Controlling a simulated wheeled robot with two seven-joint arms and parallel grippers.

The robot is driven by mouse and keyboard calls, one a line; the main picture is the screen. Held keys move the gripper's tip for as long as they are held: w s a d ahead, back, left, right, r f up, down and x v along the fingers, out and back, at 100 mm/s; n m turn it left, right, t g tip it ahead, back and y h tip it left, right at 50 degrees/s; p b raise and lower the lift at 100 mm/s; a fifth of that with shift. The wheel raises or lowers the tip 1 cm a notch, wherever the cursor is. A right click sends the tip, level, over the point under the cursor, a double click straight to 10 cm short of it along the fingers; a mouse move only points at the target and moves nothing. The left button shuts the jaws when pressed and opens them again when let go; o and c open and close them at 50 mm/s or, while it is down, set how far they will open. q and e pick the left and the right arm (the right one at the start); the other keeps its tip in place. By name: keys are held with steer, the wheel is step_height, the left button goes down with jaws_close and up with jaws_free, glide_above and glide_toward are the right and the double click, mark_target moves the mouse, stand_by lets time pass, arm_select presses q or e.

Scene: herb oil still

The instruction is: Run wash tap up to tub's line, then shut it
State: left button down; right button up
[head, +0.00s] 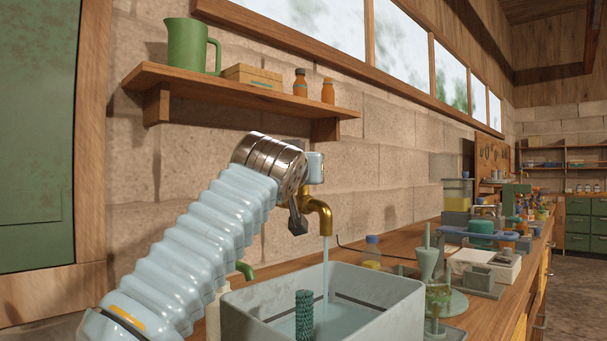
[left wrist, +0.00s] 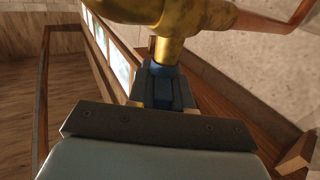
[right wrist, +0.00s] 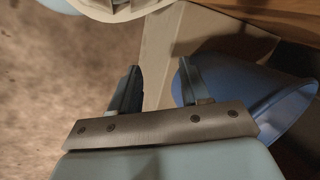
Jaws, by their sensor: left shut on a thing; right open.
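The brass wash tap (head: 319,211) stands by the stone wall, and a thin water stream (head: 325,265) falls from its spout into the grey tub (head: 400,305). A dark line (head: 352,300) runs along the tub's inner wall; the water (head: 340,318) appears a little below it. My left gripper (head: 299,213) is at the tap. In the left wrist view, my left gripper (left wrist: 163,88) is shut on the blue tap handle (left wrist: 160,74), below the brass body (left wrist: 180,18). My right gripper (right wrist: 158,82) is open and empty, and out of the head view.
A green textured cylinder (head: 304,316) stands in the tub. Right of the tub, the bench (head: 400,240) holds a pale green cone-shaped piece (head: 428,262) and several other items. A shelf (head: 240,92) hangs above. A blue flared vessel (right wrist: 250,95) is close beside my right gripper.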

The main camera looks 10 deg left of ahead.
arm_select(q)
steer(key=shift+n+y, duration=0.4)
steer(key=shift+y, duration=0.3)
steer(key=shift+f, duration=0.1)
steer(key=c, duration=1.1)
jaws_free()
steer(key=shift+s+b, duration=0.25)
steer(key=shift+b, duration=0.05)
steer(key=shift+s+d+b, duration=0.2)
steer(key=shift+s+b, duration=1.25)
steer(key=shift+s, duration=1.9)
steer(key=shift+s+d+b, duration=0.15)
steer(key=shift+s+b, duration=1.3)
steer(key=shift+s, duration=1.85)
